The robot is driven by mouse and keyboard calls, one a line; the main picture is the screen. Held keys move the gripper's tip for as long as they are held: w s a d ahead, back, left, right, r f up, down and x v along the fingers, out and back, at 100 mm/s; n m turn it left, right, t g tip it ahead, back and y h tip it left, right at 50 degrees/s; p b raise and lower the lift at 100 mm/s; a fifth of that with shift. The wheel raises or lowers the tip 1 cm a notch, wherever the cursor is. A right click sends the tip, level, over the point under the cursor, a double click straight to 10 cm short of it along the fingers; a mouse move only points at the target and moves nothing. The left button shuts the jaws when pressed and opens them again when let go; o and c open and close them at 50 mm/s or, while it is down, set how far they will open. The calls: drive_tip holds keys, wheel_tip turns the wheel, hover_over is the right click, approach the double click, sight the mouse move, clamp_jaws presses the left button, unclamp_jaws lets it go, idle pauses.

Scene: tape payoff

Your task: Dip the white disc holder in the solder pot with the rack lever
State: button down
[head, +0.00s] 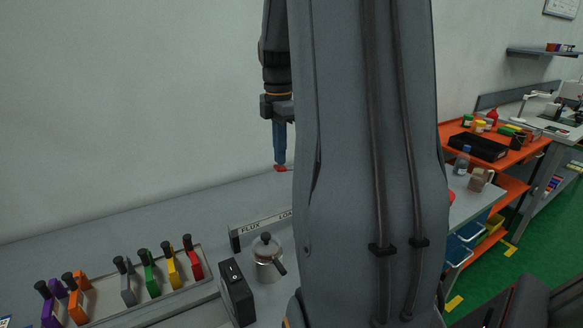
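My gripper (280,168) is in the upper middle, pointing down, partly behind my own arm. A blue part with a red tip shows below its dark body; I cannot tell whether it is open or shut or holds anything. A silver pot (268,262) with a black knob and dark side handle stands on the bench, below and left of my gripper; I cannot tell whether it is the solder pot. No white disc holder is identifiable. No rack lever is identifiable. My arm hides the bench's middle.
A tray (150,312) of coloured, black-knobbed pieces lies at left. A black box (237,292) stands beside the pot, and a sign rail (264,222) reading "FLUX" behind it. An orange cart (508,150) with a black tray stands at right. The bench's back left is clear.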

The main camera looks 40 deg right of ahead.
sight(280, 167)
drive_tip(key=shift+f+b, duration=0.9)
drive_tip(key=shift+f, duration=2.05)
drive_tip(key=shift+r, duration=0.1)
idle(1.4)
drive_tip(key=shift+r+p, duration=3.7)
drive_tip(key=shift+r, duration=0.3)
